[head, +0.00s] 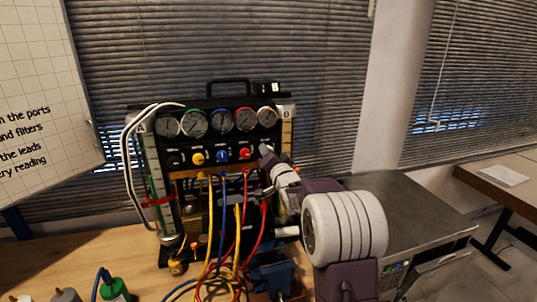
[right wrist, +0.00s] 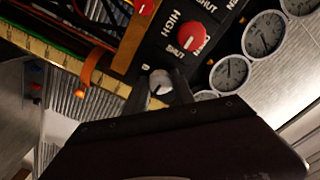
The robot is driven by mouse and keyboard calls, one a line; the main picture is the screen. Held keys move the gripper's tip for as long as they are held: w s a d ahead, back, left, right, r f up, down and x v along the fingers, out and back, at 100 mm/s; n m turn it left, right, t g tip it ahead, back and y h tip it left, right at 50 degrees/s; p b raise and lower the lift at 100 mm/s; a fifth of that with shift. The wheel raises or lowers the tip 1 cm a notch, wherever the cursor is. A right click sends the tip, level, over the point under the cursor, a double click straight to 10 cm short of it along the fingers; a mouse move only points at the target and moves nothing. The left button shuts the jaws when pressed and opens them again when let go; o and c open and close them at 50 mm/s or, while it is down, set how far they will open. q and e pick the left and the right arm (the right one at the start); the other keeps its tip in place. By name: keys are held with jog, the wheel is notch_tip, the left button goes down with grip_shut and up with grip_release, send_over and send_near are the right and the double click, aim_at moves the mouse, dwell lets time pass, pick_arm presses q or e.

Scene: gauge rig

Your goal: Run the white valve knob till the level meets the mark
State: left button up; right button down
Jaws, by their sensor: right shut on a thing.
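The gauge rig (head: 214,138) stands on the wooden bench with a row of dials and coloured knobs. My right gripper (right wrist: 163,88) is shut on the white valve knob (right wrist: 160,82), with a finger on each side of it. The left column, A (head: 153,180), shows green and a red band (head: 158,201). My left gripper is out of view.
Red, yellow and blue hoses (head: 238,240) hang in front of the rig. A blue block (head: 273,277) stands below it. A grey cabinet (head: 420,205) stands to the right.

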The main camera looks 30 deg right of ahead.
jog(key=c, duration=1.1)
grip_release()
jog(key=shift+o, duration=0.2)
jog(key=b+v, duration=0.2)
jog(key=v, duration=0.7)
